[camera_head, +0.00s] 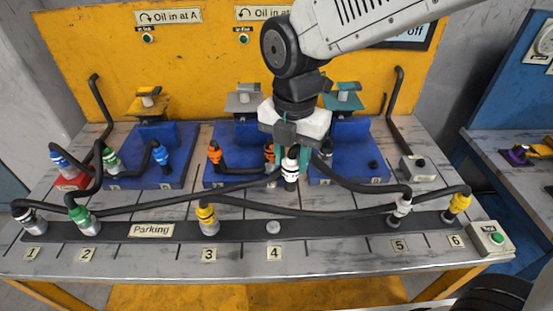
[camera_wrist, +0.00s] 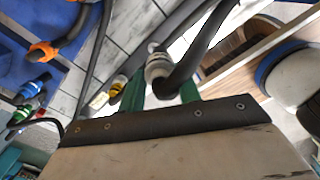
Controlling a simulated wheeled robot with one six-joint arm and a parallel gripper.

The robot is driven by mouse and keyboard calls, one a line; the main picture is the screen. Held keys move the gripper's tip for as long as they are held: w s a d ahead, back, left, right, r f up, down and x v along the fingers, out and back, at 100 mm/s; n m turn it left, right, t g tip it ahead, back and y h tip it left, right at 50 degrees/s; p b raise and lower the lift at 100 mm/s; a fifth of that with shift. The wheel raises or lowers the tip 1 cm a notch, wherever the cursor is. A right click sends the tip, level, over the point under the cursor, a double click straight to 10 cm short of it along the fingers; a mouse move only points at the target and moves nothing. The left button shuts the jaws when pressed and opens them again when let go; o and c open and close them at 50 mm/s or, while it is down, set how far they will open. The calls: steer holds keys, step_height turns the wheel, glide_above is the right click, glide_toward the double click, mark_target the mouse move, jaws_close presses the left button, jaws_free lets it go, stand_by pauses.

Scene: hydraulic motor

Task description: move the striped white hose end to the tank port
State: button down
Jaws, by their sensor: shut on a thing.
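My gripper (camera_head: 292,156) has green fingers shut on the striped white hose end (camera_head: 290,168), white with dark bands. The hose end points down near the front edge between the middle and right blue plates; its height above the table is hard to tell. In the wrist view, the white hose end (camera_wrist: 158,66) sits between the green fingers of my gripper (camera_wrist: 161,90), its black hose curving away to the upper right. A grey block (camera_head: 419,167) with a dark round opening, apparently the tank port, stands empty to the right. Its label is too small to read.
Another white hose end (camera_head: 402,206) stands at parking spot 5 and a yellow one (camera_head: 459,203) at 6. Spot 4 (camera_head: 273,227) is empty. The right blue plate (camera_head: 350,165) lies between my gripper and the grey block. Black hoses cross the table front.

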steer(key=w+d, duration=0.5)
steer(key=d, duration=0.7)
steer(key=w+d, duration=0.4)
steer(key=d, duration=0.8)
steer(key=shift+w, duration=0.35)
steer(key=shift+d, duration=0.15)
steer(key=w+d, duration=0.3)
steer(key=d, duration=0.5)
steer(key=w+d, duration=0.3)
steer(key=d, duration=0.6)
steer(key=shift+w, duration=0.4)
steer(key=shift+f, duration=0.1)
step_height(320, 180, down, 8)
steer(key=shift+f, duration=0.2)
steer(key=shift+f, duration=0.75)
steer(key=c, duration=0.9)
jaws_free()
steer(key=shift+r, duration=0.1)
